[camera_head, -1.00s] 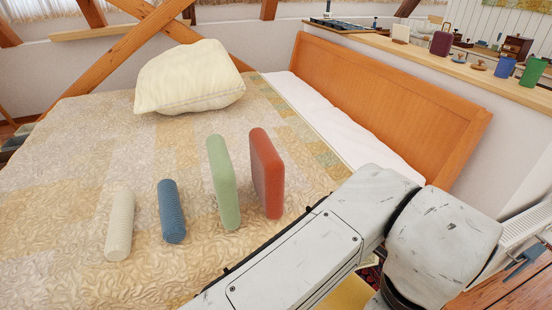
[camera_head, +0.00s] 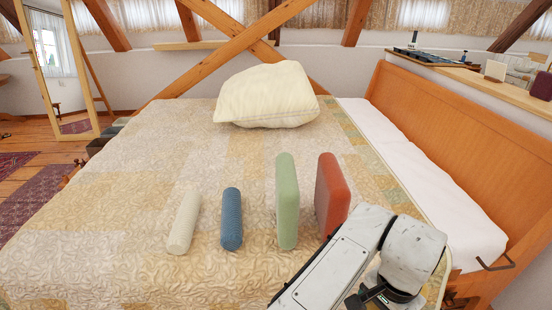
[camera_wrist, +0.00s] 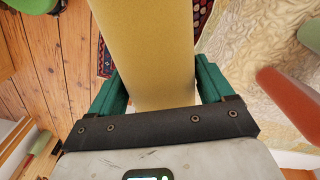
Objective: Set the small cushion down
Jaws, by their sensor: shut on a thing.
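My gripper (camera_wrist: 160,78) has its green fingers shut on a mustard-yellow cushion (camera_wrist: 145,40) in the wrist view. The cushion runs up and out of the top of that view, so its far end is hidden. Red rug and wooden floor show beyond it on the left, and the quilted bed on the right. In the head view my arm comes in at the lower right by the bed's near edge; the fingers and the held cushion do not show there.
A big cream pillow (camera_head: 268,95) lies behind. An orange headboard (camera_head: 450,150) borders the right. The quilt's left side is clear.

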